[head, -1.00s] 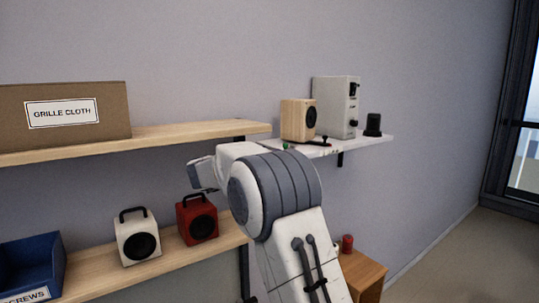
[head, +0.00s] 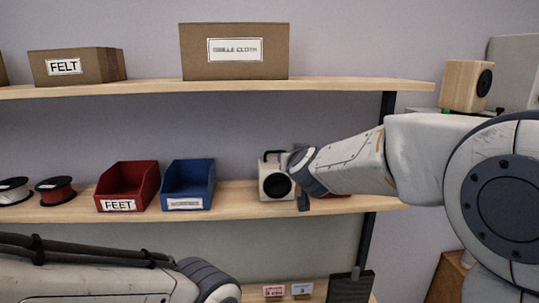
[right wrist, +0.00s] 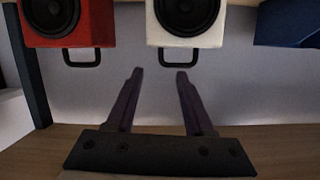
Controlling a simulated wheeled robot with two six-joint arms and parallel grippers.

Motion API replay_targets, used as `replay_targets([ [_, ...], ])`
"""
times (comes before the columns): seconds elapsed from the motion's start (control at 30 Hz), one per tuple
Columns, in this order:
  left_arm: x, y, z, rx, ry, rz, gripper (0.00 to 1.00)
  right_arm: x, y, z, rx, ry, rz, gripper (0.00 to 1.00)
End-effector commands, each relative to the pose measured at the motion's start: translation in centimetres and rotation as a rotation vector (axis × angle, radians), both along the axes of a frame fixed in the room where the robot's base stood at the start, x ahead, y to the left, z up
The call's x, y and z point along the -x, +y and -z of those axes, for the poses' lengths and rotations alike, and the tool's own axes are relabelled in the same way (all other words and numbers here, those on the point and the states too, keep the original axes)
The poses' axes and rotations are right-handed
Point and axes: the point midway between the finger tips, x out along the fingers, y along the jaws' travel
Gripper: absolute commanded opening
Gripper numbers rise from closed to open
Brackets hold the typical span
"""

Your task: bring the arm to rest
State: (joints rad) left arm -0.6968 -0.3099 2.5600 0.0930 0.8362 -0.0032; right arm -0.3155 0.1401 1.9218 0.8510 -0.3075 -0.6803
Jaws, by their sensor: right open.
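My right arm reaches in from the right in the head view. Its gripper (head: 302,186) is at the lower shelf, in front of the right edge of the white speaker (head: 276,180). In the right wrist view the right gripper (right wrist: 159,74) is open, with nothing between its fingers. The white speaker (right wrist: 188,22) and its handle show upside down just past the fingertips. The red speaker (right wrist: 66,22) stands beside it; in the head view my arm hides most of it. My left arm crosses the lower left of the head view; its gripper is not in view.
On the lower shelf (head: 236,202) stand a red bin (head: 128,188), a blue bin (head: 188,186) and spools (head: 55,190). The upper shelf (head: 340,86) holds cardboard boxes (head: 235,50). A wooden speaker (head: 466,85) stands at the right. The shelf's dark upright (head: 366,240) is below my right arm.

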Motion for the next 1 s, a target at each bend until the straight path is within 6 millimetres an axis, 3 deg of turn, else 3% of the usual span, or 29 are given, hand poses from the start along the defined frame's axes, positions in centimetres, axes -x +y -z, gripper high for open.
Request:
replay_targets([
  [0.03,0.0,0.0,1.2,0.000,0.000,0.000,0.50,2.3,2.6,2.5,-0.005,0.061,-0.091,0.53],
  [0.1,0.0,0.0,1.9,0.000,0.000,-0.001,0.50,5.7,5.6,5.4,-0.006,0.159,-0.208,0.53],
  [0.2,0.0,0.0,2.9,0.000,0.000,-0.002,0.50,11.2,8.6,9.8,0.010,0.314,-0.354,0.53],
  [0.3,0.0,0.0,4.0,0.000,0.000,-0.002,0.50,17.3,10.1,14.3,0.049,0.484,-0.465,0.53],
  [0.43,0.0,0.0,5.3,0.000,0.000,-0.003,0.50,25.6,9.8,19.8,0.129,0.711,-0.572,0.53],
  [0.6,0.0,0.0,6.8,0.000,0.000,-0.004,0.50,35.0,6.2,25.4,0.274,0.979,-0.622,0.53],
  [0.7,0.0,0.0,7.3,0.000,0.000,-0.004,0.50,38.5,3.8,27.2,0.353,1.087,-0.618,0.53],
  [0.8,0.0,0.0,7.6,0.000,0.000,-0.004,0.50,40.5,2.0,28.2,0.406,1.152,-0.607,0.53],
  [1.0,0.0,0.0,7.6,0.000,0.000,-0.004,0.50,41.4,0.9,28.5,0.434,1.185,-0.596,0.53],
])
